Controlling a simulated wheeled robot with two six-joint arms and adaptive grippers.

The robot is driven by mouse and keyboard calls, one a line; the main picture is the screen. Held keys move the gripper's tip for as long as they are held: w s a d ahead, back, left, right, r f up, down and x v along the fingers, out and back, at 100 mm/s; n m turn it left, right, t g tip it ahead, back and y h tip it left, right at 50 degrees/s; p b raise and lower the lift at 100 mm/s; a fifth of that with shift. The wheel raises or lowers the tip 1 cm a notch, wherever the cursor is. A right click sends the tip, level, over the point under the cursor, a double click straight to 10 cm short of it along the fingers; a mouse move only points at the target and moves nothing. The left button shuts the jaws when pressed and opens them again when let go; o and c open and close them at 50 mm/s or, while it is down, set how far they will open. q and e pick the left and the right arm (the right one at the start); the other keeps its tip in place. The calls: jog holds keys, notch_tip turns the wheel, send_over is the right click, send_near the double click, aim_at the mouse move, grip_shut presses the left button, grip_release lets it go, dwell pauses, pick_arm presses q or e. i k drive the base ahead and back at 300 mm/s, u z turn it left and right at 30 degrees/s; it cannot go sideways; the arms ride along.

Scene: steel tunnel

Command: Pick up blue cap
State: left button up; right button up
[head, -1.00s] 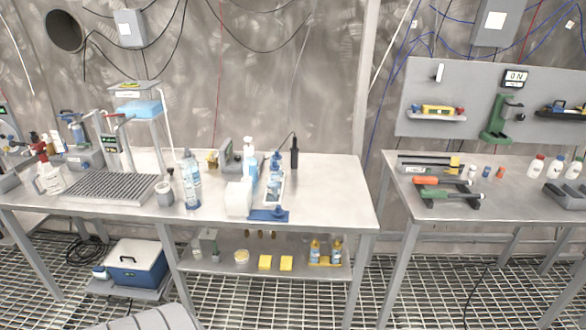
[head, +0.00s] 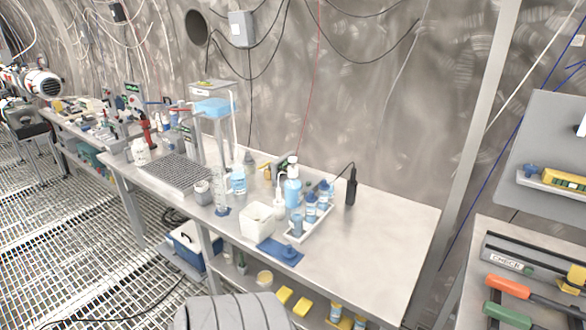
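No loose cap can be made out for certain. A small blue piece (head: 290,252) stands on a blue mat (head: 270,248) at the front edge of the steel table (head: 385,245); I cannot tell whether it is a cap. Bottles with blue tops (head: 311,205) stand in a white tray (head: 318,229) just behind it. Neither gripper is in view.
A white box (head: 257,220), a pump bottle (head: 292,185) and a black handheld device (head: 351,187) stand on the table. Its right part is bare. A second table with an orange-handled tool (head: 508,287) is at the right, past a gap. Grating floor is open at left.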

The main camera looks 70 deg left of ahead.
aim_at(288, 251)
jog(key=u, duration=0.7)
jog(key=i, duration=0.8)
jog(key=u, duration=0.9)
